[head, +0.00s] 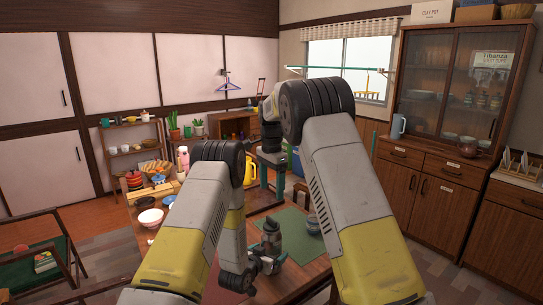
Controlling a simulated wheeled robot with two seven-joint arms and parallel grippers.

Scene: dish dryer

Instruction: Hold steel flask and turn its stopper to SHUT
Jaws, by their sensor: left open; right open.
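The steel flask (271,236), dark grey with a narrower top, stands upright at the left part of a green mat (297,236) on the table. My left gripper (268,262) is low at the flask's near side, with its jaws open at the flask's lower part. I cannot tell whether it touches the flask. My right gripper (267,180) is open and points down, higher in the picture than the flask and apart from it. The stopper is too small to read any SHUT mark or its turn.
A small grey pot (314,224) stands on the mat's right part. White and dark bowls (150,217), a yellow kettle (250,172) and other dishes crowd the table's left and back. A glass-door cabinet (450,90) stands at right; a green chair (40,260) is at left.

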